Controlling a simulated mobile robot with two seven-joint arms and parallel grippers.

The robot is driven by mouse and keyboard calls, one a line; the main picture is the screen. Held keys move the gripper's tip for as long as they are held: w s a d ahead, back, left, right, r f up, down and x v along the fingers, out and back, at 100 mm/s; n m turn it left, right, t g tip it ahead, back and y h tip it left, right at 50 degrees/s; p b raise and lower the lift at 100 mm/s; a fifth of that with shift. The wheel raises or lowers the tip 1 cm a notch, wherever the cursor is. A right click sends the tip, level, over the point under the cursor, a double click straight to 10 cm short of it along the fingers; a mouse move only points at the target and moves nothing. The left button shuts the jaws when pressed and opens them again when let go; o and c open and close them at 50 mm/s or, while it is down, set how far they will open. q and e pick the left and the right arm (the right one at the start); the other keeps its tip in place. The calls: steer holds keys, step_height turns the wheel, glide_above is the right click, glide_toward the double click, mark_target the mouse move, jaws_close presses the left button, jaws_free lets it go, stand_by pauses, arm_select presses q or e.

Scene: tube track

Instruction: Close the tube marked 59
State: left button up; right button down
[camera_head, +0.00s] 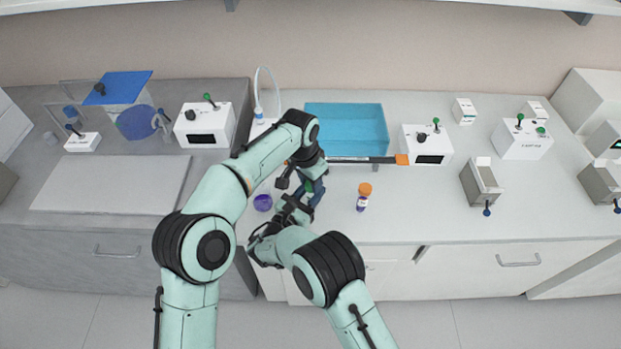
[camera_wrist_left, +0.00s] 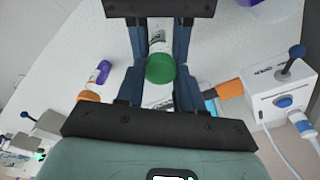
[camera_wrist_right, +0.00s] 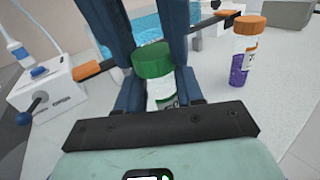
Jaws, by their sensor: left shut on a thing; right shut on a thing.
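One tube with a green cap (camera_wrist_left: 160,69) and a white label (camera_wrist_left: 158,42) stands between the fingers of both grippers; its cap also shows in the right wrist view (camera_wrist_right: 153,60). The cap sits at the top of the tube; whether it is fully tight I cannot tell. My left gripper (camera_head: 309,181) is shut at the cap, from above. My right gripper (camera_wrist_right: 158,80) is shut on the tube's body, from the front side. In the head view the arms hide most of the tube. No number on the label is readable.
A tube with an orange cap (camera_head: 365,188) and purple contents stands to the right. A purple round object (camera_head: 263,202) lies to the left. A dark bar with orange ends (camera_head: 402,160) runs behind, before a blue bin (camera_head: 350,125).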

arm_select(q)
steer(key=shift+f, duration=0.45)
steer(key=o, duration=1)
steer(key=shift+f, duration=0.1)
steer(key=shift+a, duration=0.1)
steer(key=shift+r, duration=2.35)
steer(key=o, duration=0.6)
steer(key=shift+c, duration=0.2)
steer(key=shift+r, duration=0.1)
step_height(320, 180, up, 12)
steer(key=s+a, duration=0.1)
steer(key=shift+s, duration=0.2)
